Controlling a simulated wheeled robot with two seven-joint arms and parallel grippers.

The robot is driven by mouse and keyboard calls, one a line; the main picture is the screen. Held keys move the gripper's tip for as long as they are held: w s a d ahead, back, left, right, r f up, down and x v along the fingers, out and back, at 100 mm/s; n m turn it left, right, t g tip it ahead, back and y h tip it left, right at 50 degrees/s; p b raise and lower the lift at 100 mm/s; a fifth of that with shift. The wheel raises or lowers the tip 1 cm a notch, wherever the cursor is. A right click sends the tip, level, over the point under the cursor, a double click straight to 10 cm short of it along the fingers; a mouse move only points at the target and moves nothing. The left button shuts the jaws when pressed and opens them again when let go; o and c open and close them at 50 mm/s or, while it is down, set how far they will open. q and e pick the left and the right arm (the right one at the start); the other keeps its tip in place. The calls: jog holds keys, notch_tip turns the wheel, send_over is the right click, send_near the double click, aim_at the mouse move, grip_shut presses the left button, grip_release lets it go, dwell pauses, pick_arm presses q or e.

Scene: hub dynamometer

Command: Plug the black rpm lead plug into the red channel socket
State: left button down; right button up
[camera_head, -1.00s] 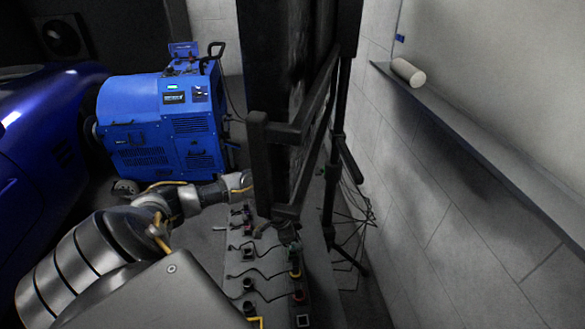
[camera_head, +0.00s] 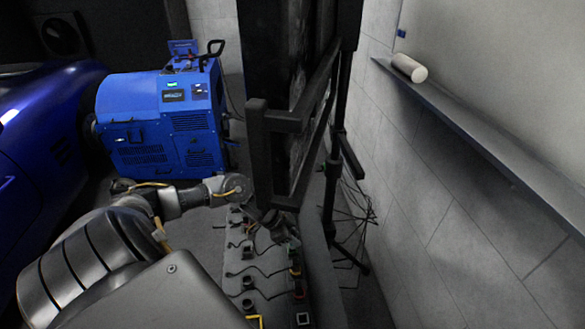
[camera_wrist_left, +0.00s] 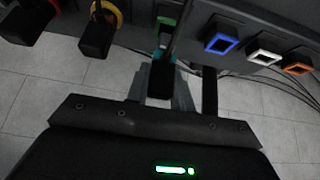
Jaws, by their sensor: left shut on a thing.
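My left gripper (camera_wrist_left: 165,92) is shut on a black plug (camera_wrist_left: 162,78) in the left wrist view. Beyond the plug is a green-framed socket (camera_wrist_left: 166,22); I cannot tell whether the two touch. In the head view the left gripper (camera_head: 272,224) is over the upper part of the grey panel, partly hidden by a black frame. In the wrist view, an orange-red framed socket (camera_wrist_left: 297,68) is empty at the right. A black plug (camera_wrist_left: 25,20) sits at a red ring at the upper left. My right gripper is not in view.
Empty white (camera_wrist_left: 264,57) and blue (camera_wrist_left: 221,43) sockets lie right of the held plug. Another black plug (camera_wrist_left: 97,35) sits at a yellow ring. Several leads cross the grey panel (camera_head: 270,312). A black frame (camera_head: 262,160) stands close to my wrist. A blue machine (camera_head: 160,120) stands behind.

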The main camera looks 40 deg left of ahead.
pick_arm(q)
jog(key=shift+f, duration=0.2)
jog(key=shift+f+b, duration=0.55)
jog(key=shift+f, duration=0.75)
jog(key=c, duration=1.1)
grip_release()
jog(key=shift+r, duration=0.1)
jog(key=p+v, duration=0.2)
jog(key=v, duration=0.8)
jog(key=shift+s+a+r, duration=0.1)
jog(key=shift+s+r, duration=0.05)
jog(key=shift+r, duration=0.2)
